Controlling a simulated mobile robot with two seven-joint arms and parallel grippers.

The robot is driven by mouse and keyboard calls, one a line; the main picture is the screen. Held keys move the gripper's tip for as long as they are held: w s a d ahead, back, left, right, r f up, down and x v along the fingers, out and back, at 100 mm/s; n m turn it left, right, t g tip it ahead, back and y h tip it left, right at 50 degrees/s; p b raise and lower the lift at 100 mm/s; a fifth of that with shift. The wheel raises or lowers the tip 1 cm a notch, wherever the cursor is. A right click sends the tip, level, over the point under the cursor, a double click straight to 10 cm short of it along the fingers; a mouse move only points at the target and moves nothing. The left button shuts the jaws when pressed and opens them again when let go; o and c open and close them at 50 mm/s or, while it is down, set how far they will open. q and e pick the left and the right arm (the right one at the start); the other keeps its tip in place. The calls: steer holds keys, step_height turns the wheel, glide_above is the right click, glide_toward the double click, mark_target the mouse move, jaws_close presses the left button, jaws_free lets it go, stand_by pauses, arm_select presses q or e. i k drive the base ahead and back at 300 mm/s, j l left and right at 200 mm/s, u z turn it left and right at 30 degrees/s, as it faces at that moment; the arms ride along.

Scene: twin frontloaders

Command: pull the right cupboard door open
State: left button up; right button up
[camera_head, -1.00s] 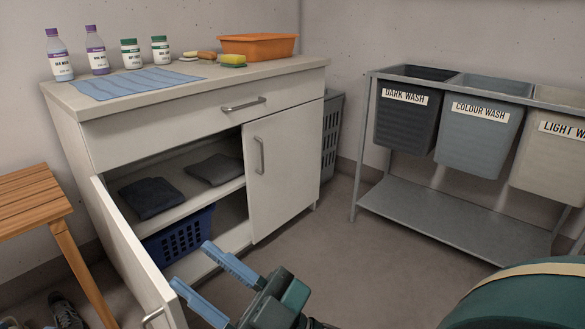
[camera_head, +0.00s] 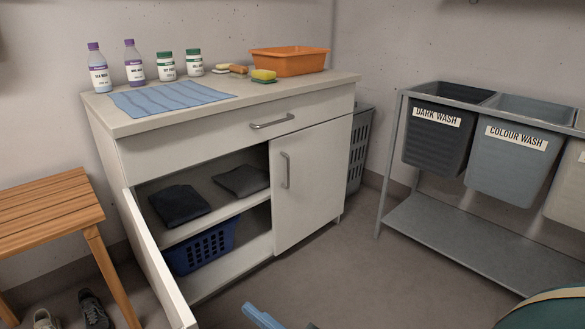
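The right cupboard door (camera_head: 318,185) is shut on the front of the white cupboard (camera_head: 205,147). Its upright bar handle (camera_head: 286,170) is near the door's left edge, with nothing touching it. The left door (camera_head: 153,262) stands wide open. What appears to be my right gripper (camera_head: 262,316) shows only as a blue finger at the bottom edge, below and apart from the right door; the rest is out of frame, so its opening is hidden. My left gripper is not in view.
Folded dark cloths (camera_head: 180,204) and a blue basket (camera_head: 202,249) are inside the cupboard. A wooden bench (camera_head: 45,208) and shoes (camera_head: 92,308) are at left. A laundry bin rack (camera_head: 450,245) stands at right. Floor before the right door is clear.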

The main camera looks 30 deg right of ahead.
mark_target(308, 166)
steer(key=i+l, duration=0.1)
steer(key=l, duration=0.3)
steer(key=i+l, duration=0.1)
steer(key=l, duration=0.35)
steer(key=i+l, duration=0.1)
steer(key=l, duration=0.3)
steer(key=i+l, duration=0.1)
steer(key=l, duration=0.35)
steer(key=i+l, duration=0.1)
steer(key=l, duration=0.3)
steer(key=i+l, duration=0.3)
steer(key=l, duration=0.15)
steer(key=i+l, duration=0.3)
steer(key=l, duration=0.2)
steer(key=i, duration=0.15)
